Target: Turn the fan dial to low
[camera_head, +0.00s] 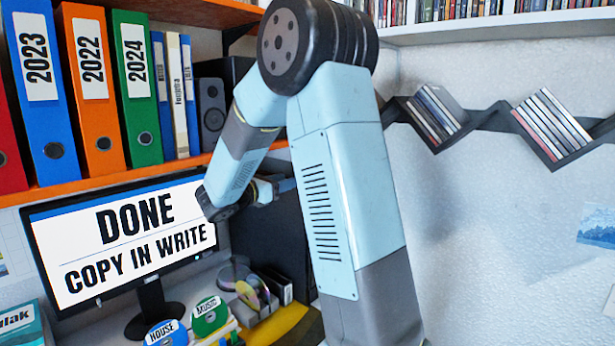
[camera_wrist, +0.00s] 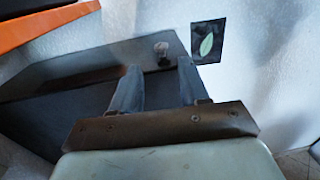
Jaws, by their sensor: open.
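In the wrist view, a small pale knob-like thing (camera_wrist: 161,48) stands near the far edge of the top of a dark box (camera_wrist: 95,62). It may be the fan dial; its markings are too small to read. My gripper (camera_wrist: 157,70) is open, with its two grey fingers pointing toward the knob, one to each side of it in the picture. I cannot tell whether they touch it. In the head view my gripper (camera_head: 286,186) is partly hidden by my arm, close to the dark box (camera_head: 262,235). The knob does not show there.
A monitor (camera_head: 125,235) reading "DONE COPY IN WRITE" stands left of the box. An orange shelf (camera_head: 110,182) with binders and a speaker (camera_head: 212,108) is above. Labelled discs (camera_head: 210,316) lie below. In the wrist view a leaf picture (camera_wrist: 207,42) hangs on the wall.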

